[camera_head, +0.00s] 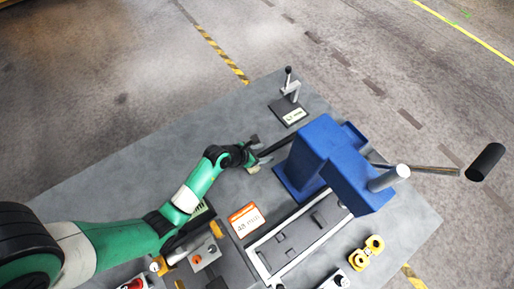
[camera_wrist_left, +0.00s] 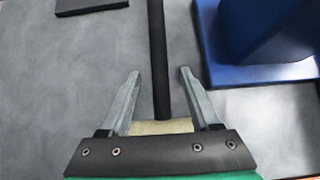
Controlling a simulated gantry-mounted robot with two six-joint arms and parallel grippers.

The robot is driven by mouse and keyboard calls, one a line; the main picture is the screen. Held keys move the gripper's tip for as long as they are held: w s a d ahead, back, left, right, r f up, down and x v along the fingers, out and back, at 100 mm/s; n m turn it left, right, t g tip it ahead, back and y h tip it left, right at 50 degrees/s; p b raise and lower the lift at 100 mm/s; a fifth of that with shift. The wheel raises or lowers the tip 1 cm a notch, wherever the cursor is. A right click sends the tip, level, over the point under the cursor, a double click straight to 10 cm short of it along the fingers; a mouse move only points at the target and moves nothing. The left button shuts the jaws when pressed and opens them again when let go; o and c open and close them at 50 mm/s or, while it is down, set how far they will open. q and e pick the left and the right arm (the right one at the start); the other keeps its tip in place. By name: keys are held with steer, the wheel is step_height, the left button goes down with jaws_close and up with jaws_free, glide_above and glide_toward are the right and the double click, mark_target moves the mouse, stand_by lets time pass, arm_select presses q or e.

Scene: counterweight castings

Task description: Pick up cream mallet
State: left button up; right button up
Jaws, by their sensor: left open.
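The cream mallet lies by the blue press, with its black handle (camera_head: 280,145) running toward the press base in the head view. In the left wrist view its handle (camera_wrist_left: 159,60) runs upright through the middle, and its cream head (camera_wrist_left: 160,127) shows close to the gripper's palm, partly hidden by it. My left gripper (camera_head: 259,151) is open over the mallet. In the left wrist view the fingers of my left gripper (camera_wrist_left: 160,75) stand on either side of the handle, with visible gaps on both sides. My right gripper is not in view.
The blue press (camera_head: 322,160) with its long lever stands right of the gripper. A small black-based toggle fixture (camera_head: 290,108) is at the back. An orange-and-white sign (camera_head: 245,219), a grey rail plate (camera_head: 300,240) and a yellow part (camera_head: 366,252) are nearer.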

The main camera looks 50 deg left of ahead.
arm_select(q)
steer(key=shift+w+f, duration=0.15)
steer(key=shift+f, duration=0.1)
jaws_close()
steer(key=shift+r, duration=0.1)
steer(key=shift+r, duration=0.1)
step_height(320, 180, up, 10)
steer(key=p, duration=0.5)
step_height(320, 180, up, 18)
steer(key=p, duration=1.8)
